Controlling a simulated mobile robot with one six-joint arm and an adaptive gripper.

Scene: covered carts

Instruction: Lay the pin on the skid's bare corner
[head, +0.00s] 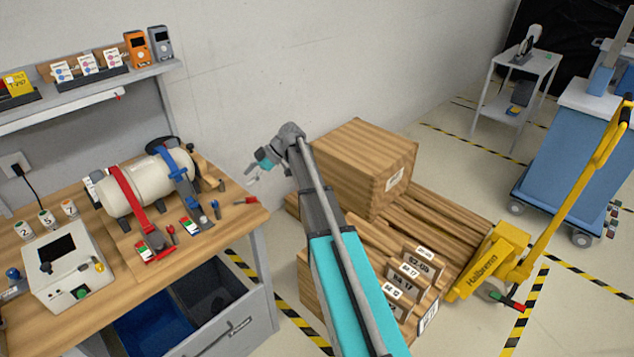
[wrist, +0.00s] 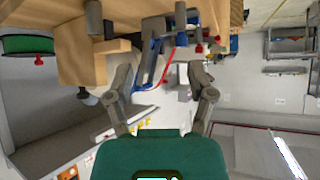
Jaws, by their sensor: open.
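The wooden skid (head: 452,228) stands on the floor right of the bench, with bare slats showing beside its boxes. A small red-ended piece (head: 246,200) lies at the bench's right edge; I cannot tell whether it is the pin. No other pin can be picked out surely. My gripper (head: 256,174) is open beside the bench's right end, left of the large box. In the wrist view my gripper (wrist: 163,88) has its two fingers apart, with nothing seen held between them. My arm hides part of the skid and its boxes.
A large wooden box (head: 362,165) and small labelled boxes (head: 408,280) rest on the skid. A yellow pallet truck (head: 493,260) stands at its right end. The bench holds a white cylinder (head: 135,190) with red and blue clamps and a white device (head: 62,265).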

